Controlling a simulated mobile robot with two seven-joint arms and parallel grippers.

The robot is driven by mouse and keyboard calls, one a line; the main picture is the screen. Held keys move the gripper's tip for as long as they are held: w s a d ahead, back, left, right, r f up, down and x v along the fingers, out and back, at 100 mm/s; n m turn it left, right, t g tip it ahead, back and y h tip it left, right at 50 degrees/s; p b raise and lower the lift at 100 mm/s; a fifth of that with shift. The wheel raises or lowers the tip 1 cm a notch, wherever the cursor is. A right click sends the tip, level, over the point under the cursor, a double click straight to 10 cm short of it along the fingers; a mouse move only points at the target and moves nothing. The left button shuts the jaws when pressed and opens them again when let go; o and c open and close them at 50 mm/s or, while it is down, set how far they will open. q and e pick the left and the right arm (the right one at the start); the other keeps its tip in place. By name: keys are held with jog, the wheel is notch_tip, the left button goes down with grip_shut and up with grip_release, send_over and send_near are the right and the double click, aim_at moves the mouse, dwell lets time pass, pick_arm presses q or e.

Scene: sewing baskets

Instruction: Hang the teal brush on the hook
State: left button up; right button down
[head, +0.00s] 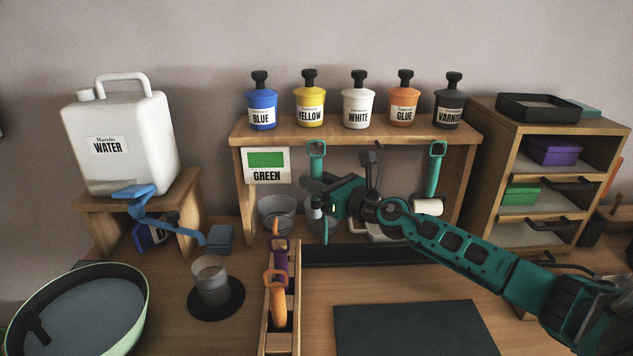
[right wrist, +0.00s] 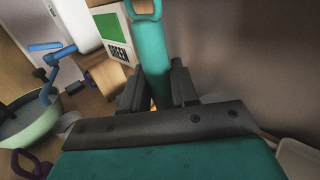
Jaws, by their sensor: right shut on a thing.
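The teal brush (head: 317,163) is upright in front of the shelf's left part, its looped handle end up near the shelf's front edge. My right gripper (head: 322,194) is shut on its handle. In the right wrist view the teal brush (right wrist: 152,55) stands between the two dark fingers (right wrist: 157,92), loop at the top. Its lower end is partly hidden behind the gripper. I cannot tell whether a hook sits behind the loop. A dark hook-like piece (head: 378,147) shows under the shelf edge, right of the brush. My left gripper is not in view.
The wooden shelf (head: 400,133) carries several paint jars. A green label card (head: 266,165) hangs left of the brush. A teal-handled roller (head: 434,172) hangs to the right. Below are a narrow wooden rack (head: 266,325) with handled tools and a dark mat (head: 410,330).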

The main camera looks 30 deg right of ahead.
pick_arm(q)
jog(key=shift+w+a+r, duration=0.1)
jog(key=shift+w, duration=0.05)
pick_arm(e)
jog(key=c, duration=0.8)
grip_release()
jog(key=shift+s, duration=0.1)
jog(key=shift+s+d+f, duration=0.1)
jog(key=shift+s+d, duration=0.05)
jog(key=shift+s, duration=0.1)
pick_arm(q)
jog(key=b, duration=0.1)
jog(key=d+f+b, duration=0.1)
jog(key=b, duration=0.1)
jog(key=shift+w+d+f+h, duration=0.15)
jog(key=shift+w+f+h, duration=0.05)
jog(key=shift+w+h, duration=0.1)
pick_arm(e)
jog(key=v, duration=1.2)
jog(key=shift+s, duration=0.1)
